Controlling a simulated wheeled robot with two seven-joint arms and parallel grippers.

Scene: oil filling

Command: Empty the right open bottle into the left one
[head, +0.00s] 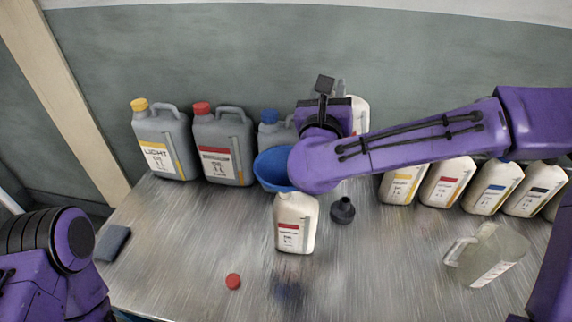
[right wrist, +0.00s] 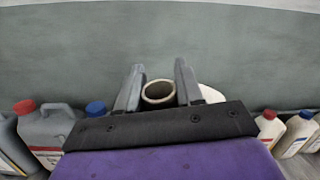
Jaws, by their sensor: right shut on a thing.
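A white bottle with a red-striped label (head: 292,228) stands upright in the middle of the table. A blue funnel (head: 271,167) sits above its top, partly hidden by my right arm. My right gripper (head: 325,90) is raised behind the funnel, near the wall. In the right wrist view its fingers (right wrist: 158,75) are shut around the round open neck of a bottle (right wrist: 158,93). White bottle body (right wrist: 212,94) shows beside the right finger; most of it is hidden. My left arm is at the lower left, with its gripper out of view.
Grey jugs with yellow and red (head: 222,148) caps stand at the back left, a blue-capped one (head: 270,133) beside them. Several white bottles (head: 447,183) line the back right. A translucent jug (head: 488,256), black funnel-shaped piece (head: 342,210), red cap (head: 233,282) and grey block (head: 112,242) are on the table.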

